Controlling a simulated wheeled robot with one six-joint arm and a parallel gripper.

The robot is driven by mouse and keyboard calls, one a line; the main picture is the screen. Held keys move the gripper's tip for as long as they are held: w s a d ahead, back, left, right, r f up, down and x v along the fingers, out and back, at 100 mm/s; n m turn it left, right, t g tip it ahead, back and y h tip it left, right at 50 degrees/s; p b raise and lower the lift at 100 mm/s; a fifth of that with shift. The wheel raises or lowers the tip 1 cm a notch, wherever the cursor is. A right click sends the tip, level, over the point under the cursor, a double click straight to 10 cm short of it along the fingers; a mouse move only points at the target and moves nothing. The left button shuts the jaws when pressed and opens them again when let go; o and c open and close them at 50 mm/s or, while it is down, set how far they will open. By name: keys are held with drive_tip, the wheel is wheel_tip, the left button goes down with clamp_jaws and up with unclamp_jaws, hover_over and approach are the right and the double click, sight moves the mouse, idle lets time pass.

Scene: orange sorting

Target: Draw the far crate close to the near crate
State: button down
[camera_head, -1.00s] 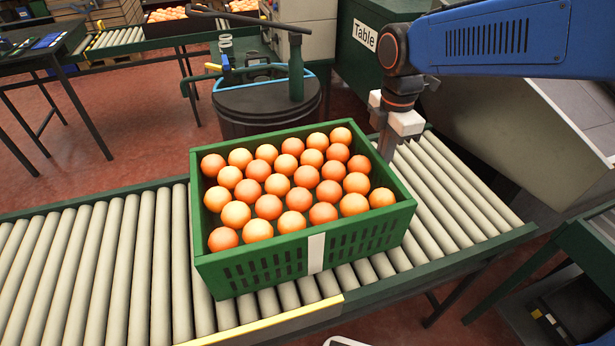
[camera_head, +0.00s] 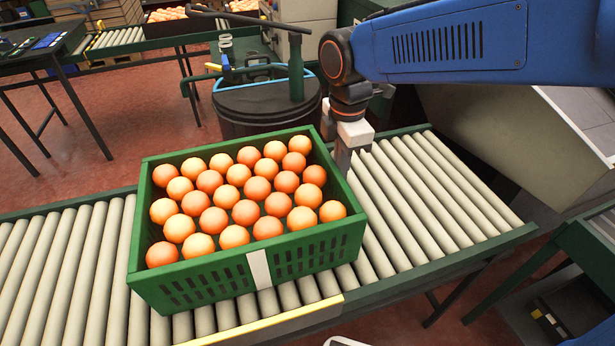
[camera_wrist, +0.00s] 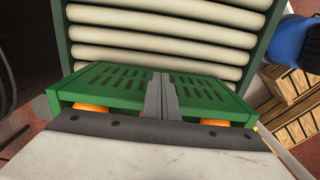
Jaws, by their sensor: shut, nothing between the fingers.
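A green slotted crate (camera_head: 200,285) full of oranges stands upright on the roller conveyor, with a white label on its front wall. It is the only crate on this stretch of rollers. My gripper (camera_head: 343,160) is shut and empty, pointing down at the crate's right side near the back corner. It looks to be against or just outside that wall; exact contact is unclear. In the wrist view the shut fingers (camera_wrist: 161,92) lie before the green slotted wall (camera_wrist: 110,80), with oranges partly hidden below. I cannot identify a second crate on this conveyor.
Bare rollers (camera_head: 440,190) lie right of the crate, and more rollers (camera_head: 60,265) are free at left. A dark drum (camera_head: 268,105) stands behind the conveyor. A yellow strip (camera_head: 265,322) edges the front. Oranges (camera_head: 168,14) lie on a distant conveyor.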

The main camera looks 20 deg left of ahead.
drive_tip(key=shift+s+a, duration=0.75)
drive_tip(key=shift+a, duration=0.25)
drive_tip(key=shift+s+a, duration=0.75)
drive_tip(key=shift+a, duration=0.3)
drive_tip(key=shift+s+a, duration=0.75)
drive_tip(key=shift+a, duration=0.25)
drive_tip(key=shift+w+d, duration=0.1)
drive_tip(key=shift+w+d, duration=0.65)
drive_tip(key=shift+d, duration=0.25)
wheel_tip(320, 180, up, 12)
hover_over(319, 171)
drive_tip(key=shift+f, duration=0.25)
drive_tip(key=shift+f, duration=0.1)
